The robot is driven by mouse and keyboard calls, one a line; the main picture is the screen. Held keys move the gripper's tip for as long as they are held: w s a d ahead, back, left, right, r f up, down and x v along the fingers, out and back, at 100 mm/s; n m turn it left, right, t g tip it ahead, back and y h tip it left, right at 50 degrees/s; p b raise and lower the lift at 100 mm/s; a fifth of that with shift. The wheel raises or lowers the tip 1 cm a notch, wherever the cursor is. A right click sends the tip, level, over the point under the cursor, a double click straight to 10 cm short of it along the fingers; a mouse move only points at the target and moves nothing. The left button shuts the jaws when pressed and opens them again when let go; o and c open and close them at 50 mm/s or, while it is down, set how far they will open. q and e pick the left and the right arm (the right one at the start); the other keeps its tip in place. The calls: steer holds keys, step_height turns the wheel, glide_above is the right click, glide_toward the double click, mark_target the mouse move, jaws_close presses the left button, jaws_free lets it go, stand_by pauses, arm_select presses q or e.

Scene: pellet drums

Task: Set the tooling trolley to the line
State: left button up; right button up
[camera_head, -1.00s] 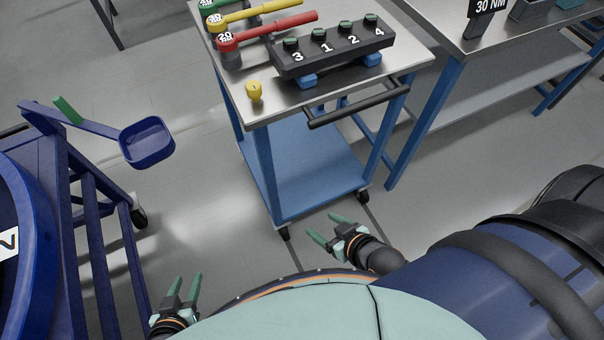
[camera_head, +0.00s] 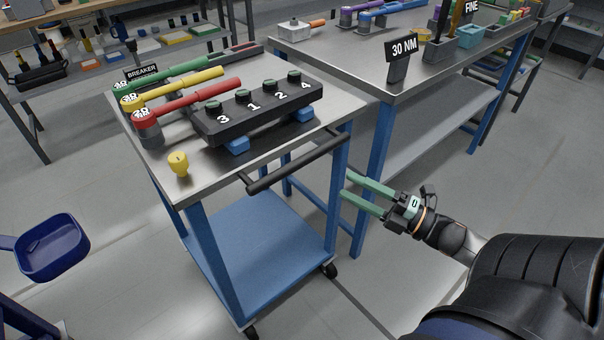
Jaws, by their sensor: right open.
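The tooling trolley (camera_head: 205,185) stands in the middle, with a steel top, blue legs, a blue lower shelf (camera_head: 258,250) and wheels. Its black push handle (camera_head: 297,161) runs along the near right side. On top are a black block (camera_head: 262,110) with sockets marked 3, 1, 2, 4, several coloured torque wrenches, including a red one (camera_head: 188,106), and a small yellow piece (camera_head: 179,163). My right gripper (camera_head: 366,191) is open and empty, right of and below the handle, apart from it. A dark line (camera_head: 365,305) shows on the floor right of the trolley. My left gripper is out of view.
A steel workbench (camera_head: 345,58) with a 30 NM sign (camera_head: 402,57) stands close behind the trolley on the right. A blue tray (camera_head: 52,248) on an arm is at the lower left. Shelves with tools fill the back left.

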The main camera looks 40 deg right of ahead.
mark_target(308, 164)
steer(key=shift+n+y, duration=0.3)
steer(key=shift+n, duration=0.1)
steer(key=x, duration=1.2)
steer(key=shift+w+a+r+b, duration=0.15)
steer(key=shift+w+r+b, duration=0.05)
steer(key=shift+r+b, duration=0.15)
jaws_close()
stand_by(0.6)
